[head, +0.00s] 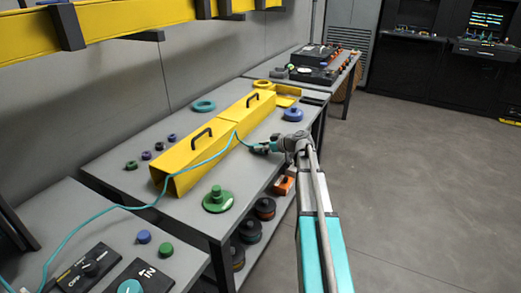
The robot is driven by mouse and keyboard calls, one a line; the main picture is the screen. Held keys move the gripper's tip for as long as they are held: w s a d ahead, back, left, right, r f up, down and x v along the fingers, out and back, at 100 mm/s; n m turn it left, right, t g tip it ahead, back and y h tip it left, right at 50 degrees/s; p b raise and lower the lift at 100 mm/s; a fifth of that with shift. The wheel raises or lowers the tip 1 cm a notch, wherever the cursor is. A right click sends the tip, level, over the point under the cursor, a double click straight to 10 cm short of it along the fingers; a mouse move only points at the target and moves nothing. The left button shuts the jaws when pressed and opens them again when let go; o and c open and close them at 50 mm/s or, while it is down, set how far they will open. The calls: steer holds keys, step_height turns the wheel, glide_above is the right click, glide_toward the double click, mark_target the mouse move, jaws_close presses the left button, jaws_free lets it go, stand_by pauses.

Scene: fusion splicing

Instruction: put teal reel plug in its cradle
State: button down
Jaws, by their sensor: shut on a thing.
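A thin teal cable (95,208) runs from the lower left, along the near tables and up over the yellow duct (205,150). It comes down on the duct's right side to my gripper (259,148). My gripper is shut on the teal reel plug (251,147) at the cable's end, low over the table's right part. The plug is small and partly hidden by the fingers. A teal ring-shaped piece (203,106) lies behind the duct. I cannot tell which thing is the plug's cradle.
A green knobbed disc (218,200) stands on the table's near right. A blue knobbed piece (292,114) is beyond my gripper. Small coloured knobs line the left side. Dark reels (264,208) and an orange block (284,185) sit below the tabletop edge. The floor to the right is clear.

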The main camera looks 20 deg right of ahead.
steer(key=shift+f, duration=0.1)
steer(key=shift+c, duration=1.9)
jaws_free()
steer(key=shift+r, duration=0.25)
steer(key=p+v, duration=0.4)
steer(key=v, duration=0.8)
steer(key=shift+p, duration=0.3)
